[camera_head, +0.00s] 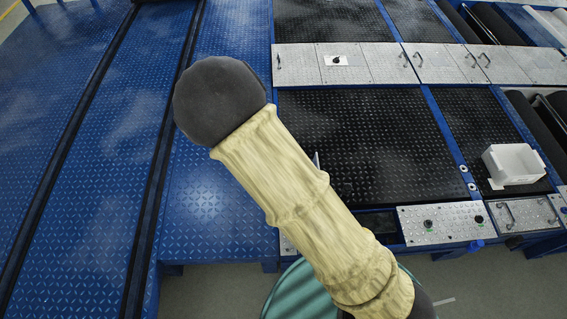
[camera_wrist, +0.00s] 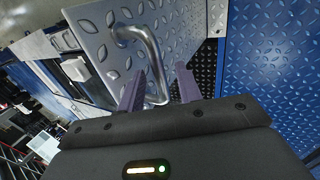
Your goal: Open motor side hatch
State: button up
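In the wrist view a diamond-patterned metal hatch plate (camera_wrist: 92,42) fills the upper left, with a bent metal bar handle (camera_wrist: 152,48) on it. My gripper (camera_wrist: 160,84) is open, with its two purple-grey fingers apart. The lower part of the handle shows between the fingers, nearer the left one. I cannot tell whether either finger touches it. In the head view my arm covers the hatch area, and my gripper is hidden. A dark recess (camera_head: 378,223) shows just right of my arm; I cannot tell whether it belongs to this hatch.
More handled metal plates (camera_head: 445,63) lie at the back. Blue tread flooring (camera_head: 95,120) at left is clear.

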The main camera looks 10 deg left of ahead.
jog(key=p+v, duration=0.1)
jog(key=v, duration=1.5)
jog(key=shift+d+r, duration=0.1)
jog(key=shift+r, duration=0.05)
jog(key=s+d+r+m+y+p, duration=0.1)
jog(key=d+r+p, duration=0.4)
jog(key=d, duration=0.7)
jog(key=s+d+r+m+t+y+p, duration=0.1)
jog(key=s+d+r+y+p, duration=0.1)
jog(key=d+r+y+p, duration=0.2)
jog(key=d+r+p, duration=0.1)
jog(key=d+r, duration=0.2)
jog(key=d, duration=0.5)
jog(key=shift+r+t, duration=0.3)
